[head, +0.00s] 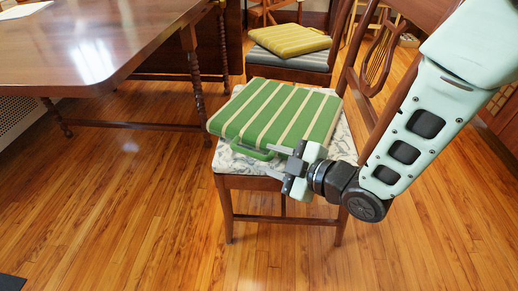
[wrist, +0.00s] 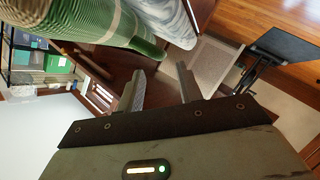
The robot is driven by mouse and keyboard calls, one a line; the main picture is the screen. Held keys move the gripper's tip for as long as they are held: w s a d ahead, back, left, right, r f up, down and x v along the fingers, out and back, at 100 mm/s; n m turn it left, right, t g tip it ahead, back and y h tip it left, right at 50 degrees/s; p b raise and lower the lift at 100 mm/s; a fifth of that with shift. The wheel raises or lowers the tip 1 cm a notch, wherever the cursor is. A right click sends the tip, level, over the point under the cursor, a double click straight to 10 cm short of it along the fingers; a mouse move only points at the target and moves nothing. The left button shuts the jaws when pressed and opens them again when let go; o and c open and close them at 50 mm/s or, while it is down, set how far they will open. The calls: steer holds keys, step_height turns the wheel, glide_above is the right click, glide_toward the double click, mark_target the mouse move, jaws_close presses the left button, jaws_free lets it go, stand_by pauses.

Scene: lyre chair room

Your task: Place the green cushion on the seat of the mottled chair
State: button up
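The green cushion (head: 280,112) with cream stripes lies on the seat of the mottled chair (head: 342,140), covering most of it. Its left corner reaches past the seat's left edge. A green handle (head: 250,151) is on its near side. My gripper (head: 273,162) is at the seat's near edge, beside the cushion's near side. In the wrist view my gripper (wrist: 158,82) has its fingers apart with nothing held between them. The cushion (wrist: 90,20) is beyond them at the upper left, with the pale mottled seat (wrist: 168,20) beside it.
A second chair behind has a grey striped seat (head: 290,60) with a yellow cushion (head: 290,40) on it. A brown table (head: 90,45) with turned legs stands at the left. The wooden floor (head: 130,220) in front is clear.

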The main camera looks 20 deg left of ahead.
steer(key=p+v, duration=0.1)
steer(key=v, duration=0.5)
steer(key=d+r+m+h, duration=0.4)
steer(key=d+m+h, duration=0.3)
steer(key=d+h, duration=0.15)
steer(key=s+d+r+m+g+h, duration=0.2)
steer(key=s+d+m, duration=0.1)
steer(key=s+d, duration=0.2)
steer(key=s+d+r+m+g+h, duration=0.2)
steer(key=s+d, duration=0.4)
steer(key=s, duration=0.3)
steer(key=shift+s+r+m+g, duration=0.4)
steer(key=shift+r+m+g, duration=0.3)
steer(key=shift+m, duration=0.5)
steer(key=shift+d+h, duration=0.1)
steer(key=shift+h, duration=0.15)
step_height(320, 180, up, 38)
steer(key=p, duration=3.8)
steer(key=shift+p, duration=0.3)
